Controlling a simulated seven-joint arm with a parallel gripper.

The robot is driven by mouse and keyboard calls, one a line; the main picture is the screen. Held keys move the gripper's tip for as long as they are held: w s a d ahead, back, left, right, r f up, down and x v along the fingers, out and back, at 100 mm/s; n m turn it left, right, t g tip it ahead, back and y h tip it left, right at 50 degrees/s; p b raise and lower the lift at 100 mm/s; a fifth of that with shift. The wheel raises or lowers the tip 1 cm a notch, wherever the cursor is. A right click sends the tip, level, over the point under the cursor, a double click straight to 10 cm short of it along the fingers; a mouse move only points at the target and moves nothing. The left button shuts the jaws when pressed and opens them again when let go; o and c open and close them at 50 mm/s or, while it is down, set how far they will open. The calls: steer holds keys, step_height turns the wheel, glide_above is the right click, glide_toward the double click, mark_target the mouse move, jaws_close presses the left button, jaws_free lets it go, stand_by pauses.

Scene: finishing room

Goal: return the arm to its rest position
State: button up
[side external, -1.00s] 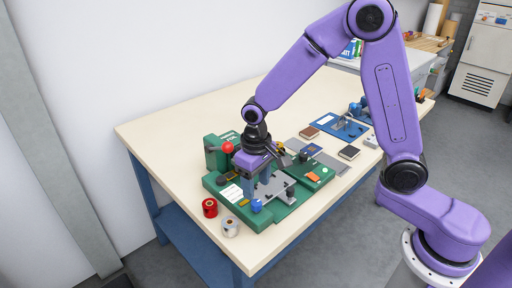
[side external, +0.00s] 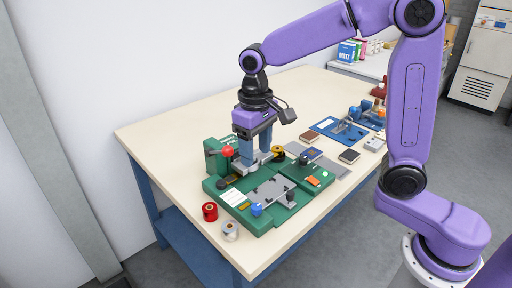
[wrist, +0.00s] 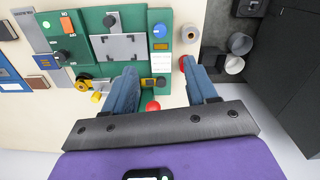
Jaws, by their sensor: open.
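My gripper (side external: 257,158) is above the back part of a green fixture (side external: 239,208) on the bench. Its two blue-grey fingers are apart with nothing between them. In the wrist view my gripper (wrist: 165,97) also shows open, over the fixture's edge, with a red ball knob (wrist: 152,106) between and below the fingers. My arm is bent, with the forearm reaching left over the bench. Whether the fingertips touch the fixture cannot be told from the side.
A red ball knob (side external: 228,152) stands close beside the fingers. A red spool (side external: 210,211) and a pale roll (side external: 230,230) stand at the bench's front left. The bench top (side external: 185,130) behind is clear.

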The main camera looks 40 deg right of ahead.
steer(key=s+d+f+n, duration=0.1)
steer(key=s+d+n, duration=0.1)
steer(key=s, duration=0.6)
steer(key=s+d+f+n, duration=0.1)
steer(key=s+d+n, duration=0.2)
steer(key=s+n, duration=0.2)
steer(key=s+d+f+n, duration=0.1)
steer(key=s+d+n, duration=0.2)
steer(key=s, duration=0.8)
steer(key=shift+s+d+f+n+y, duration=0.15)
steer(key=shift+d+n+y, duration=0.15)
steer(key=shift+n, duration=0.1)
